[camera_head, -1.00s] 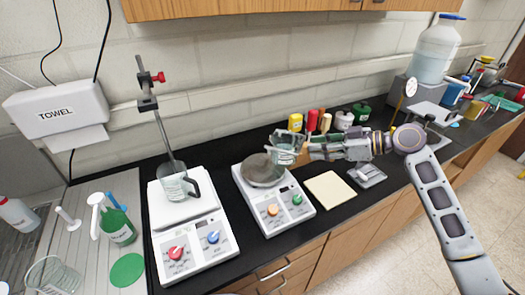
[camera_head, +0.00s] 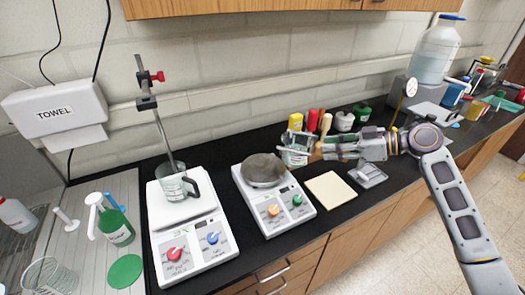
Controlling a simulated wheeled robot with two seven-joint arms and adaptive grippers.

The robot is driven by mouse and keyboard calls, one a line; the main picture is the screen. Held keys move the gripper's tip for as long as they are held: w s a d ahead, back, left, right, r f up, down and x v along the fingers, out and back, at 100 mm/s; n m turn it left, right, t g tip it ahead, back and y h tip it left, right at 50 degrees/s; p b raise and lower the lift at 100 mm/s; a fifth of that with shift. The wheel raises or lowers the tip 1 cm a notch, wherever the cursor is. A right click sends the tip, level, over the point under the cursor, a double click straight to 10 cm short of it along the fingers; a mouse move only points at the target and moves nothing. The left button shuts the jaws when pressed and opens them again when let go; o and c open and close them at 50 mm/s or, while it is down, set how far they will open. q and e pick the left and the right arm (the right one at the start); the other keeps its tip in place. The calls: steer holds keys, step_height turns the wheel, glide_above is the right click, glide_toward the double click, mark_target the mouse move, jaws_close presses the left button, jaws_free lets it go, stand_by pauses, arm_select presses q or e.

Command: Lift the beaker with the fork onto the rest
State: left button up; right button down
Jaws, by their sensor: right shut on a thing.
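A clear glass beaker (camera_head: 295,150) is held up off the right hotplate, past its back right corner, at the tip of my right arm. My right gripper (camera_head: 322,151) is shut on what seems to be the fork (camera_head: 314,153), of which only a small brown part shows between the jaws and the beaker. How the fork meets the beaker is too small to tell. A flat cream pad (camera_head: 331,190), which may be the rest, lies on the bench right of the hotplate. My left gripper is not in view.
The right hotplate (camera_head: 291,213) has a round grey top (camera_head: 263,170). Several coloured bottles (camera_head: 311,121) stand behind the held beaker. A small grey tray (camera_head: 370,175) lies right of the pad.

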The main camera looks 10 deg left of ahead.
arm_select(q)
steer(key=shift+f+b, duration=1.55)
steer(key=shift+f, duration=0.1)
arm_select(e)
steer(key=d, duration=1.4)
steer(key=shift+w, duration=0.45)
stand_by(0.5)
steer(key=shift+d, duration=0.15)
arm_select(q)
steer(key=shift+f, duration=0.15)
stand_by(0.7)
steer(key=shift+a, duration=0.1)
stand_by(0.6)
